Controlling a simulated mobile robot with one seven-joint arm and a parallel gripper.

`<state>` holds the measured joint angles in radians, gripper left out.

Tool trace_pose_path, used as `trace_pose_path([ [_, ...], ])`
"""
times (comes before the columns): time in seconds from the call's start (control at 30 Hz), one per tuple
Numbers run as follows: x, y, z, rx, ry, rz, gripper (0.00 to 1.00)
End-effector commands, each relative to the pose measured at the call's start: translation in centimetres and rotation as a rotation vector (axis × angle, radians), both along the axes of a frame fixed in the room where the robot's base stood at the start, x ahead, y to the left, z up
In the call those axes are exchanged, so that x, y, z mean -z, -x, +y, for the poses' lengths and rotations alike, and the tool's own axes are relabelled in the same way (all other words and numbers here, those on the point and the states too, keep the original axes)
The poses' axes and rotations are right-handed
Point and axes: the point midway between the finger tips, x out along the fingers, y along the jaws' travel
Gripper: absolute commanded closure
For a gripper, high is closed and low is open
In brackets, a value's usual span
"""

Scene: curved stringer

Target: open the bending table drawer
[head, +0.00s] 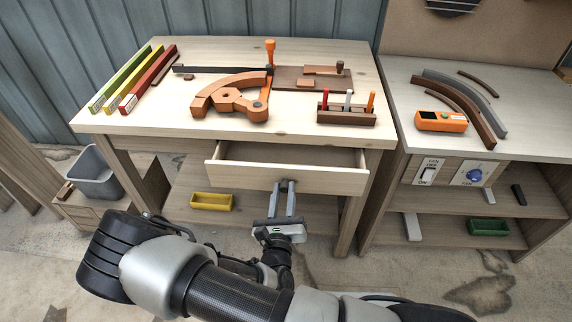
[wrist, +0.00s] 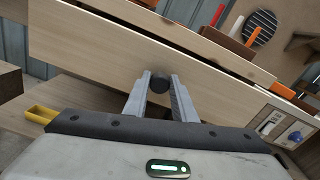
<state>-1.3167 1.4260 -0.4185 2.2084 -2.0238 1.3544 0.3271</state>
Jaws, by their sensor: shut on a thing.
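The bending table (head: 130,118) is a pale wooden table in the middle of the head view. Its drawer (head: 240,174) is pulled partly out under the top, and the inside I can see is empty. In the wrist view the drawer front (wrist: 90,48) slants across the picture. My gripper (head: 287,186) is at the middle of the drawer front. In the wrist view its fingers are closed on a dark round knob (wrist: 159,83), one finger on each side. In the head view the knob is hidden by the fingers.
On the tabletop are coloured bars (head: 130,82), a wooden bending jig (head: 228,98) and a tool rack (head: 346,115). A yellow bin (head: 211,201) sits on the lower shelf. A second table (head: 400,85) with a fan switch (head: 426,172) stands close at the right. Bare floor lies in front.

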Motion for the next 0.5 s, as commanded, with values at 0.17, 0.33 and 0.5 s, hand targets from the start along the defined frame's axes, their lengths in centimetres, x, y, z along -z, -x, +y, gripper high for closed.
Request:
trace_pose_path([
  [0.17, -0.2, 4.3, 0.1, -0.001, 0.003, 0.0, 1.0],
  [0.33, -0.1, 6.8, 0.2, 0.0, 0.002, -0.002, 1.0],
  [0.5, 0.0, 7.9, 0.2, 0.001, 0.0, -0.003, 1.0],
])
